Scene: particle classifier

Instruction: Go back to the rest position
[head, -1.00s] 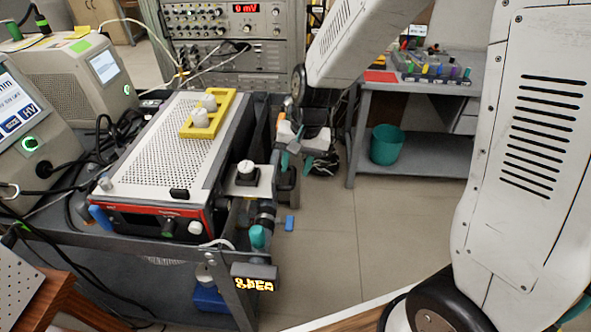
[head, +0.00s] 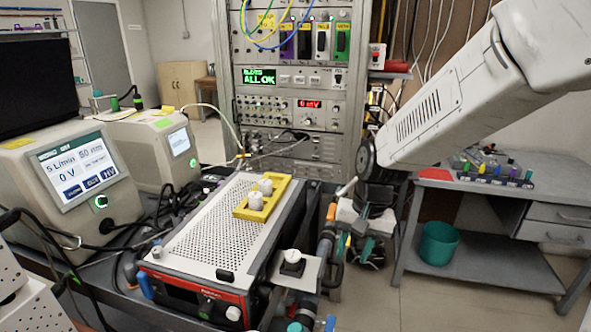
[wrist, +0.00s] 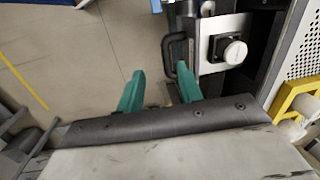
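My gripper (head: 361,244) hangs at the end of my arm, to the right of the cart and above the floor in the head view. In the wrist view its two teal fingers (wrist: 160,93) stand apart with a gap between them, and nothing shows held in the gap. A white round knob on a small plate (head: 292,262) sits at the cart's right side, left of my gripper. It also shows just beyond the fingers in the wrist view (wrist: 232,50).
A red-fronted box with a perforated top (head: 215,228) lies on the cart, bearing a yellow holder (head: 283,190) with white caps. Instruments with screens (head: 72,178) stand at left. A rack (head: 290,150) stands behind. A grey bench (head: 480,195) with a teal bin (head: 438,243) is at right.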

